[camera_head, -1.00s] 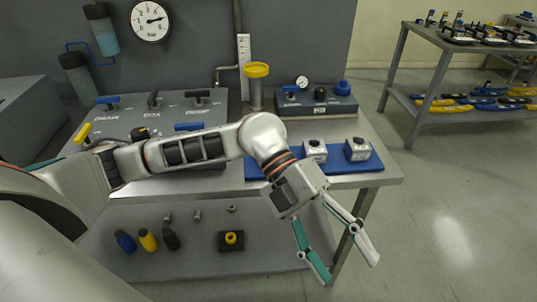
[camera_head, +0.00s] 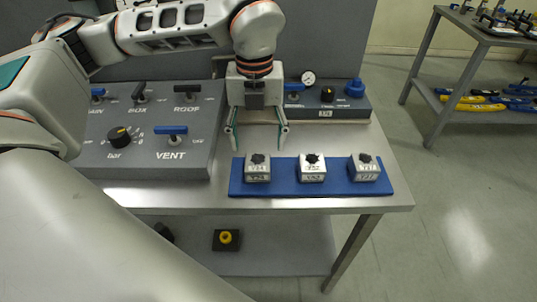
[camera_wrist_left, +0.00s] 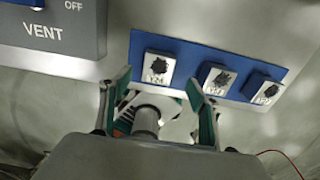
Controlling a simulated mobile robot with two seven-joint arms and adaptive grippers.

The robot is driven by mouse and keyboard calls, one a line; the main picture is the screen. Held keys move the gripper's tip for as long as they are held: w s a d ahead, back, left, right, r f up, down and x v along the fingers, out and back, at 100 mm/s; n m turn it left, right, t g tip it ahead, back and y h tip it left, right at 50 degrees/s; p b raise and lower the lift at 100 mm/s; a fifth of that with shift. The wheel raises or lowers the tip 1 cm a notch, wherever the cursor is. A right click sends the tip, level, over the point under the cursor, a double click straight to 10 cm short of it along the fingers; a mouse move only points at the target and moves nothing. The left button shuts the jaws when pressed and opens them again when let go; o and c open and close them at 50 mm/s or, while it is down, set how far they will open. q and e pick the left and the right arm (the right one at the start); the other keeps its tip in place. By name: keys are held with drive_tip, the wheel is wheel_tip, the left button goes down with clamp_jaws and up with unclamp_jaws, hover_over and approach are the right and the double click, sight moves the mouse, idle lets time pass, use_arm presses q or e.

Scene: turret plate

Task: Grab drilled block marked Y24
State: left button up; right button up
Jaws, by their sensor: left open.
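Three pale drilled blocks with dark, jagged-edged holes on top sit in a row on a blue mat (camera_head: 284,187) on the bench. The left block (camera_head: 257,168) has a label that looks like Y24, though small and blurred; it also shows in the left wrist view (camera_wrist_left: 157,67). The middle block (camera_head: 312,168) and right block (camera_head: 364,168) have labels too small to read surely. My left gripper (camera_head: 257,142) is open and empty, pointing down above the bench by the left block, apart from it. My right gripper is out of view.
A grey panel with levers and a VENT handle (camera_head: 171,132) stands left of the mat. A grey unit with blue and black knobs (camera_head: 326,107) stands behind it. A shelf below holds a yellow-and-black part (camera_head: 227,239). The bench right of the mat is narrow.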

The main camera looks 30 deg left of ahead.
sight(258, 162)
use_arm(q)
drive_tip(key=shift+w+f, duration=0.1)
drive_tip(key=shift+f, duration=0.3)
drive_tip(key=shift+s+f, duration=0.4)
drive_tip(key=shift+f, duration=0.75)
wheel_tip(258, 162, down, 4)
drive_tip(key=shift+r+p, duration=0.25)
drive_tip(key=shift+p, duration=0.2)
drive_tip(key=shift+f, duration=0.6)
drive_tip(key=c, duration=1.5)
drive_tip(key=shift+r, duration=0.1)
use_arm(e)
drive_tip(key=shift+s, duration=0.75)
